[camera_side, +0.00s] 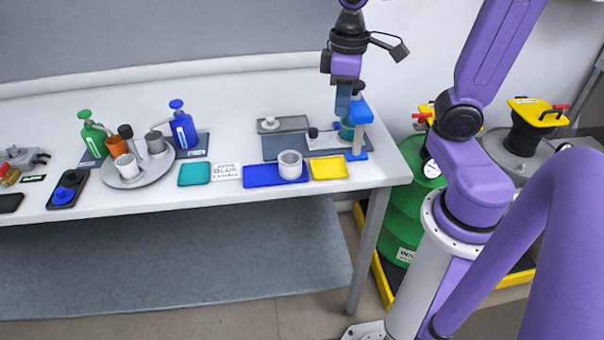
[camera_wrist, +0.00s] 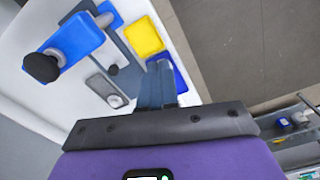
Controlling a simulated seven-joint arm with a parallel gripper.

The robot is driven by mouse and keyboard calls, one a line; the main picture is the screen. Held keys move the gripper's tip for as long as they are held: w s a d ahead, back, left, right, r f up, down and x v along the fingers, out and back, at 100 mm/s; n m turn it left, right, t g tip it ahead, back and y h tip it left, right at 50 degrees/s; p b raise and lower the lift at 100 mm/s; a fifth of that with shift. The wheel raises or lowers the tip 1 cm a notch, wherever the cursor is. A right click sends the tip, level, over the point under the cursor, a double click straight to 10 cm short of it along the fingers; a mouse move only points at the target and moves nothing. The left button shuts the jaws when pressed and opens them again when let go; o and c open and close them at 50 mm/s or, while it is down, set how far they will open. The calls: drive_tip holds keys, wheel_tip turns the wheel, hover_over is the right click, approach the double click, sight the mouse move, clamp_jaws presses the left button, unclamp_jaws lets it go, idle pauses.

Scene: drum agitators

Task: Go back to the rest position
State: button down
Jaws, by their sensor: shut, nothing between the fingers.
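My gripper (camera_side: 343,112) hangs over the right end of the white table, pointing down. I cannot tell the exact gap between fingers and stand.
A yellow tray (camera_side: 329,168) and a blue tray (camera_side: 262,176) lie along the front edge, a white cup (camera_side: 290,164) on the blue one. Green and blue pump bottles and a round tray (camera_side: 130,178) with cups stand left. Drums (camera_side: 412,215) stand right of the table.

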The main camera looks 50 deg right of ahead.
drive_tip(key=s+a+f+n, duration=0.2)
drive_tip(key=s+n, duration=0.1)
drive_tip(key=s, duration=0.3)
drive_tip(key=s+a+f+n, duration=0.2)
drive_tip(key=s+a+n, duration=0.1)
drive_tip(key=s, duration=0.3)
drive_tip(key=shift+a+f+n, duration=0.35)
drive_tip(key=shift+n, duration=0.35)
